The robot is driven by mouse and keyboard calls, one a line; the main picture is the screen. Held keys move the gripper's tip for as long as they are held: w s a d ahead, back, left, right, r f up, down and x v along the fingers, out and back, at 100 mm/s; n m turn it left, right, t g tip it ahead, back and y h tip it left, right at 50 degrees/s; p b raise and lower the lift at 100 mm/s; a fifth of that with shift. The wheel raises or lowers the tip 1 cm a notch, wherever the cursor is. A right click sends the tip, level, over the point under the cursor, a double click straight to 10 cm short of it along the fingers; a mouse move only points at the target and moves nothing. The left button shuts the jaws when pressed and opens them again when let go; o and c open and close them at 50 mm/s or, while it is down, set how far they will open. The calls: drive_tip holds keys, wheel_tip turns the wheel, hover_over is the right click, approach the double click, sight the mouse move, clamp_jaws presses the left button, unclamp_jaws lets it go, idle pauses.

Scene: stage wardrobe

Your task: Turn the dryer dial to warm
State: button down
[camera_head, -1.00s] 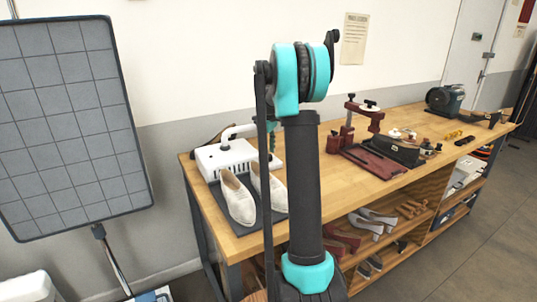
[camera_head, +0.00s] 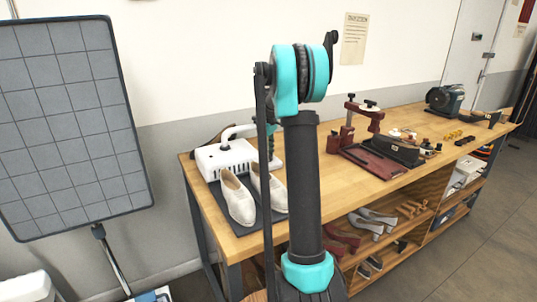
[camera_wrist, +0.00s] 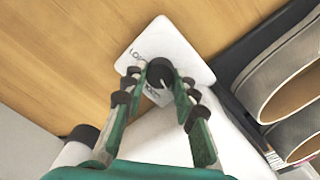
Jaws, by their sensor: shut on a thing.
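The dryer (camera_head: 219,160) is a white box with vents and a bent pipe, on the left end of the bench. In the wrist view, its white panel (camera_wrist: 192,57) carries partly hidden lettering. The dark round dial (camera_wrist: 160,72) has a light pointer mark. My gripper (camera_wrist: 160,83) is shut on the dial, with its green and black fingers on either side. The fingers cover part of the lettering, so I cannot read which setting the pointer faces. In the head view, my arm hides most of the gripper.
A pair of pale shoes (camera_head: 238,199) stands on a dark mat right beside the dryer. A dark red press (camera_head: 347,136) and a grinder (camera_head: 446,99) stand farther along the bench (camera_head: 225,229). A grey gridded panel (camera_head: 69,124) stands at left.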

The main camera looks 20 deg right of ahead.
drive_tip(key=m, duration=0.4)
drive_tip(key=shift+m, duration=0.3)
drive_tip(key=m, duration=0.5)
drive_tip(key=shift+w+m, duration=0.1)
drive_tip(key=shift+m, duration=0.2)
drive_tip(key=m, duration=0.5)
drive_tip(key=shift+d+g, duration=0.1)
drive_tip(key=shift+g, duration=0.3)
drive_tip(key=m, duration=0.4)
drive_tip(key=shift+m, duration=0.4)
drive_tip(key=c, duration=1.2)
unclamp_jaws()
